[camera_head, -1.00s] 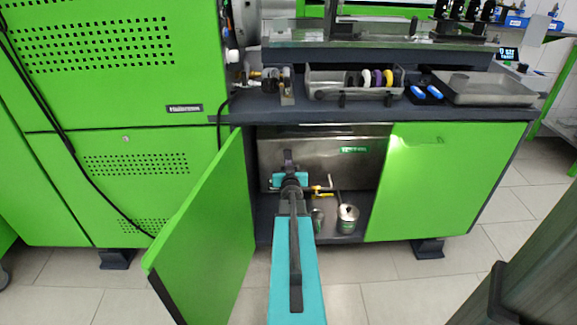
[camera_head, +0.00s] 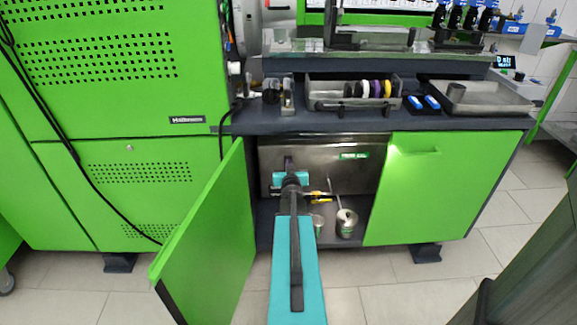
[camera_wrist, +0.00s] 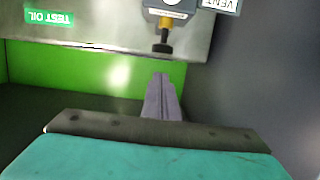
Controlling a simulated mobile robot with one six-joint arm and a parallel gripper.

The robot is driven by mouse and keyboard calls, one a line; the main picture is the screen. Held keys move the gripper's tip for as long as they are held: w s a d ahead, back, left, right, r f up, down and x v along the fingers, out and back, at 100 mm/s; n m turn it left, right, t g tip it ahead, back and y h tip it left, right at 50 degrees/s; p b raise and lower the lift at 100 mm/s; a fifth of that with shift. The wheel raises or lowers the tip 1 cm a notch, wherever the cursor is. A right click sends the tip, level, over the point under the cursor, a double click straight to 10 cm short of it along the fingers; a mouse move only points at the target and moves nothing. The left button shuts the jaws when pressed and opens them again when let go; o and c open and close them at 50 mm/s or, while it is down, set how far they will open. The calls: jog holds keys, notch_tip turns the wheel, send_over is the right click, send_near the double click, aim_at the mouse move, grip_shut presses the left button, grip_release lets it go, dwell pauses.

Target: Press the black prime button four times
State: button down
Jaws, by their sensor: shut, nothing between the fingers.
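A black button (camera_wrist: 162,48) on a short yellow stem shows at the top of the wrist view, under a grey housing (camera_wrist: 180,5). I take it to be the prime button. My gripper (camera_wrist: 161,76) is shut and empty, its purple-grey fingers pointing at the button. Its fingertips appear a little short of the button with a small gap, though depth is hard to judge. In the head view my gripper (camera_head: 289,162) is inside the open cabinet, in front of the steel tank (camera_head: 330,155). My arm hides the button there.
The open green door (camera_head: 205,235) stands left of my arm; the closed green door (camera_head: 440,185) is to the right. A label marked VENT (camera_wrist: 220,4) sits right of the button.

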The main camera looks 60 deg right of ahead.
jog(key=p+v, duration=0.4)
jog(key=v, duration=0.5)
jog(key=shift+a+p, duration=0.3)
jog(key=shift+p, duration=0.1)
jog(key=shift+s+a, duration=0.1)
jog(key=shift+s, duration=0.05)
dwell(0.7)
